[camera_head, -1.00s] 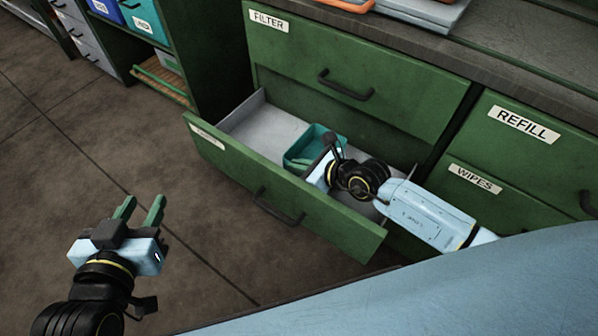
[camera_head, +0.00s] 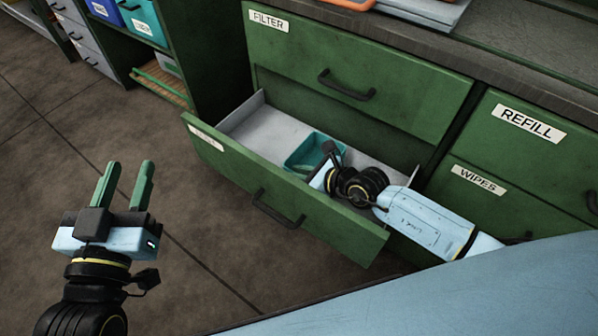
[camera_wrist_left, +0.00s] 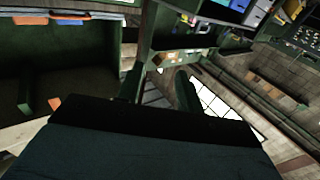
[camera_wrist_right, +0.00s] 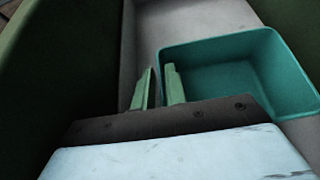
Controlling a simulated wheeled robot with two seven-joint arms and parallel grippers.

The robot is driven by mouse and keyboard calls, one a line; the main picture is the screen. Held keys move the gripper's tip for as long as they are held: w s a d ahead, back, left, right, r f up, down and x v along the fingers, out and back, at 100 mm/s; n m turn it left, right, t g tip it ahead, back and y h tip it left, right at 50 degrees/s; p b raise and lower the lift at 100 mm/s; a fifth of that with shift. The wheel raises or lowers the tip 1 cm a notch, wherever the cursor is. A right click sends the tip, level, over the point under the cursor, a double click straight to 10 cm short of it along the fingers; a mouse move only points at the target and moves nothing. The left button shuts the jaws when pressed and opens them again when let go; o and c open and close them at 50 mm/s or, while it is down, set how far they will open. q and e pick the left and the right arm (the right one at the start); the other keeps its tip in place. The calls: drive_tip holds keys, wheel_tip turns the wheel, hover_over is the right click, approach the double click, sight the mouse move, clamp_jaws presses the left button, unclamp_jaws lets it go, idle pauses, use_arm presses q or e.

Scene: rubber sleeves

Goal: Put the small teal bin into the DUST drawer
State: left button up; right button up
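The small teal bin (camera_head: 308,150) is inside the open green drawer (camera_head: 235,171), whose label (camera_head: 206,137) is too oblique to read. In the right wrist view the bin (camera_wrist_right: 290,62) looks upright. My right gripper (camera_head: 325,168) reaches into the drawer from the right. Its fingers (camera_wrist_right: 160,85) are close together with the bin's left wall between them, one inside and one outside. Whether the bin touches the drawer floor is hard to tell. My left gripper (camera_head: 128,172) is open and empty above the floor, left of the drawer; its fingers show in the left wrist view (camera_wrist_left: 160,88).
The FILTER drawer (camera_head: 400,88) above is closed, as are the REFILL (camera_head: 560,120) and WIPES (camera_head: 480,205) drawers at right. The open drawer has bare grey floor (camera_head: 262,128) left of the bin. A shelf with coloured bins (camera_head: 143,20) stands at the back left.

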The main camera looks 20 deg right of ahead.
drive_tip(key=shift+o, duration=1)
